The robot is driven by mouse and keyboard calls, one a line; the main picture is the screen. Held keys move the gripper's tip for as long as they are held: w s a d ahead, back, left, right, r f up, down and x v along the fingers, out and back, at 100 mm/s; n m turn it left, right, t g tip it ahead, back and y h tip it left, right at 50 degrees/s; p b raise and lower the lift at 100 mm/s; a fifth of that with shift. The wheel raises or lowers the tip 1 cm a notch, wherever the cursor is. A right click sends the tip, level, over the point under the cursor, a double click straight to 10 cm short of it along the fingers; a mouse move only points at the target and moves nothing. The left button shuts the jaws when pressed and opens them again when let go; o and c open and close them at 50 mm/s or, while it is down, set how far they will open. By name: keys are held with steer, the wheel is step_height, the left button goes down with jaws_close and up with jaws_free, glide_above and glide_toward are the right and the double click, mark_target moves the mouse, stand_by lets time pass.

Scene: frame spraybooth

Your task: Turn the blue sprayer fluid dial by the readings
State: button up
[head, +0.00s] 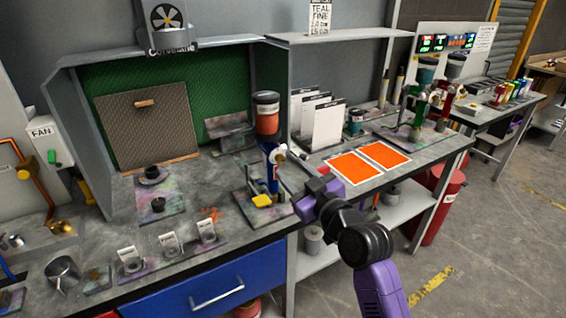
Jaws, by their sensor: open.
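The blue sprayer (272,171) stands upright in a stand at the right front of the workbench. It has an orange cup (266,113) with a dark lid on top, and a yellow piece (262,201) lies at its foot. A small pale round part shows on the sprayer's right side; I cannot tell whether it is the fluid dial. My gripper (291,158), at the end of my purple arm, is open close to the right side of the sprayer. Whether its fingers touch the sprayer is unclear. A lit readings display (446,43) is on the back right board, its values too small to read.
Two orange panels (356,167) lie on the right table, with white cards (328,126) behind them. A green sprayer (420,108) stands farther right. Small labelled pots (169,246) line the front left edge. A red cylinder (441,205) stands right.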

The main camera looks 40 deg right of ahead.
mark_target(281, 160)
steer(key=x, duration=0.4)
steer(key=shift+w+d+p, duration=0.15)
steer(key=shift+w+p, duration=0.25)
jaws_close()
